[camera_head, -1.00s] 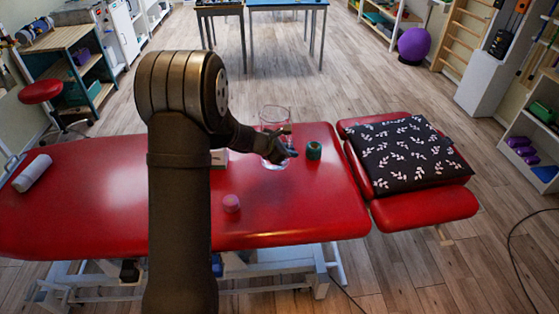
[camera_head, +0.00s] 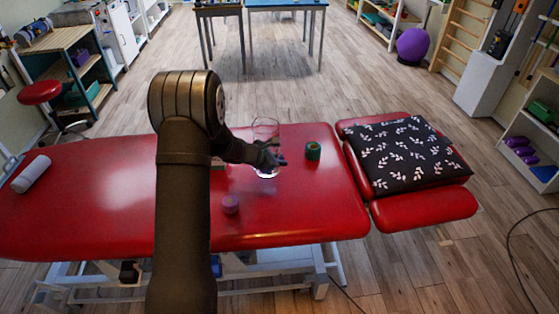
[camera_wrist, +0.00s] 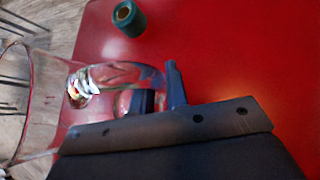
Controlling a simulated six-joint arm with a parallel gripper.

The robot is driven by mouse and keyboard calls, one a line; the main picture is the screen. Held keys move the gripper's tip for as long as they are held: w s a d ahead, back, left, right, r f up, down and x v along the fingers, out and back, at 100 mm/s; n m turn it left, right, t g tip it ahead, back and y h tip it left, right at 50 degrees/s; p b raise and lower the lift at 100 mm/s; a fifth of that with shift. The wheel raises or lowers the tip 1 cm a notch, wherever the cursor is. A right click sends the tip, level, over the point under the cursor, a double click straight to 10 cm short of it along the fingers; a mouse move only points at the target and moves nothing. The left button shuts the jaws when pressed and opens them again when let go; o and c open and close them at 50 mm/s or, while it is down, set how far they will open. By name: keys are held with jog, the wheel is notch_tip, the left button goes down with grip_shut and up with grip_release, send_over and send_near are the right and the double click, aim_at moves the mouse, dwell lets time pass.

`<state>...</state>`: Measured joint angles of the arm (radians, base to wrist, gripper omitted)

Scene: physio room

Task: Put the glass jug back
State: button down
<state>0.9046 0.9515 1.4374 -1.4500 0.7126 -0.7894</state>
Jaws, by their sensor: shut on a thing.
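The clear glass jug (camera_head: 265,131) is held by my gripper (camera_head: 274,160) over the red treatment table, in the head view. My gripper is shut on the jug's lower part. In the wrist view the jug (camera_wrist: 42,95) lies across the left side, and the jaws (camera_wrist: 160,95) show beside it. I cannot tell whether the jug's base touches the table. My arm hides part of the table to its left.
A leaf-patterned cushion (camera_head: 405,155) covers the right section. A white towel roll (camera_head: 31,174) lies far left. A pale box is mostly hidden behind my arm.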

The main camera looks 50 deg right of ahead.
jog(key=c, duration=1.8)
grip_release()
jog(key=shift+f, duration=0.1)
jog(key=o, duration=0.4)
jog(key=shift+w+a+r, duration=0.1)
jog(key=shift+a+r, duration=0.1)
jog(key=shift+r, duration=0.15)
jog(key=v, duration=1.1)
jog(key=shift+r, duration=0.15)
jog(key=shift+a, duration=0.15)
